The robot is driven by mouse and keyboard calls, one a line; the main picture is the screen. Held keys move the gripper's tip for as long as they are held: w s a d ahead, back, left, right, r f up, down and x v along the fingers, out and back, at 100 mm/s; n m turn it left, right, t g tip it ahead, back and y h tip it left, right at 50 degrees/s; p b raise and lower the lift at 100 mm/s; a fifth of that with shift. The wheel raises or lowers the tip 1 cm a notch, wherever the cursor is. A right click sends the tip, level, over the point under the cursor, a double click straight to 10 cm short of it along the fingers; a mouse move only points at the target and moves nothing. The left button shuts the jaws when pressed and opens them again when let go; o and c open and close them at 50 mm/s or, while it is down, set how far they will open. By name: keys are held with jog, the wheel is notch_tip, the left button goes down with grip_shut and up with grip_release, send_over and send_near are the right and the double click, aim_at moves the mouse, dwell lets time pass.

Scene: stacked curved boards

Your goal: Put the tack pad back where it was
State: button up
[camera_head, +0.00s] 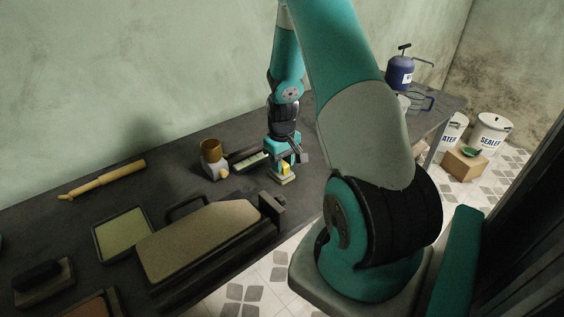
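My gripper (285,167) points down over the dark workbench (190,170), near its front edge. A small yellow piece (286,169) shows at its fingertips, with a pale flat part below it. This may be the tack pad, but it is too small to be sure. I cannot tell whether the fingers are closed on it. Just left of my gripper is a narrow dark tray (236,164) with pale green pieces in it. A green pad in a dark square tray (122,236) lies farther left.
A brown cup on a pale stand (212,158) is close by on the left. A curved speckled board (198,242) rests on a dark press at the front. A wooden roller (103,181) lies at the back. A blue pump container (400,72) stands at the far right end.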

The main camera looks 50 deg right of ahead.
jog(key=shift+o, duration=1.1)
jog(key=shift+r, duration=0.1)
notch_tip(320, 180, up, 12)
jog(key=b, duration=0.1)
jog(key=w+a+r+n+t+y, duration=0.1)
jog(key=a+r, duration=0.2)
jog(key=a, duration=0.4)
jog(key=w+a+r+n, duration=0.1)
jog(key=a+r+n, duration=0.1)
jog(key=a, duration=0.5)
jog(key=s+a+r+n+y, duration=0.1)
jog(key=s+a+r+n, duration=0.2)
jog(key=s+a, duration=0.5)
jog(key=s+a+r+n+g+y, duration=0.1)
jog(key=s+a+r+n+y, duration=0.1)
jog(key=s+a, duration=0.7)
jog(key=a+r+n, duration=0.1)
jog(key=a+r, duration=0.1)
jog(key=a, duration=0.5)
jog(key=shift+a+n, duration=0.2)
jog(key=shift+n, duration=0.1)
